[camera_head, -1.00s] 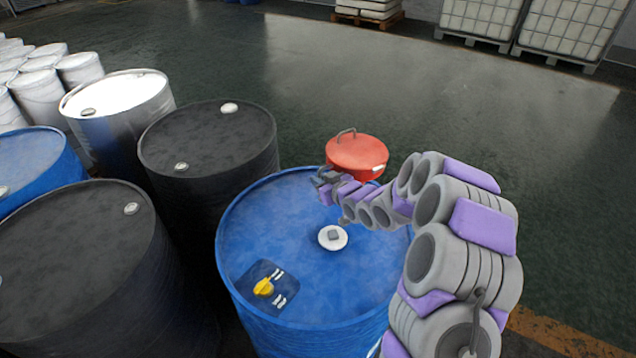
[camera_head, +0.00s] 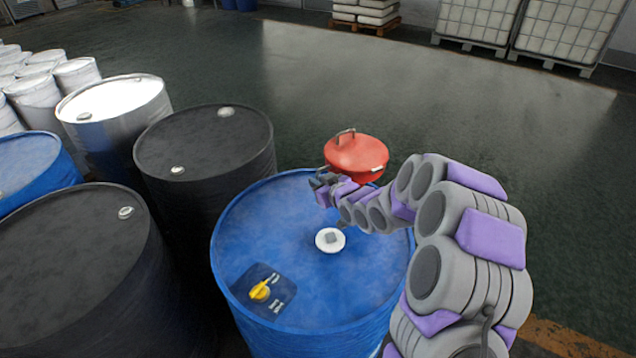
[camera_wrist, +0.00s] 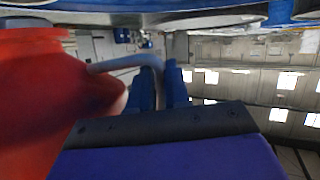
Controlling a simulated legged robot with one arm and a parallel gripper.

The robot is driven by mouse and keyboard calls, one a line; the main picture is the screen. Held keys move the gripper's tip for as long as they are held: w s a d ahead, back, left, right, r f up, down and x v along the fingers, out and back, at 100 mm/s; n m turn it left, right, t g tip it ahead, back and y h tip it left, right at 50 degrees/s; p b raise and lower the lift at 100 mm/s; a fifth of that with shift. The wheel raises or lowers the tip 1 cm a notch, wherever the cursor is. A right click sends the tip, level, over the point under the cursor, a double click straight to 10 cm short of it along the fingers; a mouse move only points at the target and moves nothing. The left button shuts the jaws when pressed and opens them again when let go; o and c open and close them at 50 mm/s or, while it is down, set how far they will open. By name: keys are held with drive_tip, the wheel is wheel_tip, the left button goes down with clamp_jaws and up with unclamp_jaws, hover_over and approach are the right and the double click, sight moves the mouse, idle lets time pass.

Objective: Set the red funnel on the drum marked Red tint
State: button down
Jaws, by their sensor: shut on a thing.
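The red funnel (camera_head: 358,158) is a round, lidded-looking red body with a thin grey hoop on top. It shows just past the far edge of the blue drum (camera_head: 275,232), seemingly raised; its lower part is hidden. My gripper (camera_head: 319,182) is above the far side of that drum. In the wrist view the funnel (camera_wrist: 45,100) fills the left side, and its grey handle runs between my gripper's fingers (camera_wrist: 161,72), which are shut on it. The blue drum has a white cap and a dark plate with a yellow piece. I can read no tint marking on any drum.
Black drums (camera_head: 205,150) (camera_head: 75,245), a white-topped metal drum (camera_head: 112,98) and another blue drum (camera_head: 35,165) stand close together on the left. White pails (camera_head: 40,98) are behind them. Caged tanks (camera_head: 560,30) stand at the back right. The floor (camera_head: 480,120) right of the drums is clear.

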drive_tip(key=shift+a, duration=0.1)
drive_tip(key=shift+w+a+f, duration=0.1)
drive_tip(key=shift+a+f, duration=0.05)
drive_tip(key=shift+f, duration=0.3)
drive_tip(key=shift+w+a+f, duration=0.1)
drive_tip(key=shift+f, duration=0.3)
drive_tip(key=shift+d, duration=0.15)
idle(0.3)
drive_tip(key=shift+f, duration=0.85)
idle(0.3)
drive_tip(key=c, duration=1)
unclamp_jaws()
drive_tip(key=shift+f, duration=0.1)
drive_tip(key=shift+s, duration=0.1)
drive_tip(key=p+v, duration=0.4)
drive_tip(key=v, duration=1.3)
drive_tip(key=shift+s, duration=0.15)
